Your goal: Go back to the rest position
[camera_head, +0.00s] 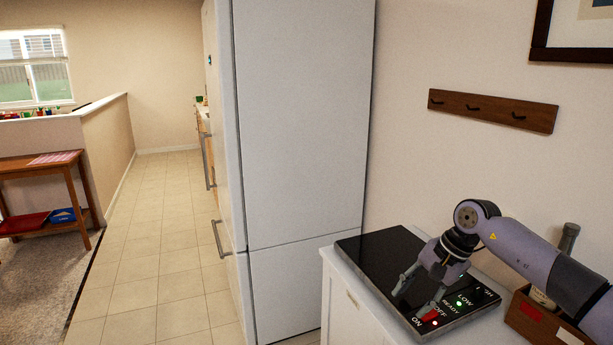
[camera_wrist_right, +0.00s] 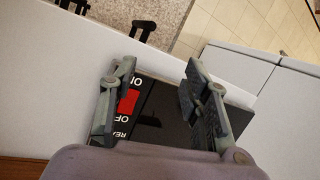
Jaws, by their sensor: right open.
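My right gripper (camera_head: 412,297) is open and empty, low over the front of a black panel (camera_head: 372,258) on a white cabinet. The panel carries a red switch (camera_head: 431,315) beside the ON and OFF labels, plus READY and LOW labels with small lights. One finger is close to the red switch; I cannot tell whether they touch. In the right wrist view, the open fingers of the right gripper (camera_wrist_right: 157,78) stand apart, with the red switch (camera_wrist_right: 128,102) between them, nearer the left finger. My left gripper is not in view.
A tall white fridge (camera_head: 300,125) stands left of the cabinet (camera_head: 345,305). A wooden box (camera_head: 540,322) holding a bottle sits right of the panel, below my right forearm. A hook rack (camera_head: 492,110) hangs on the wall. The tiled floor (camera_head: 155,250) at left is clear.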

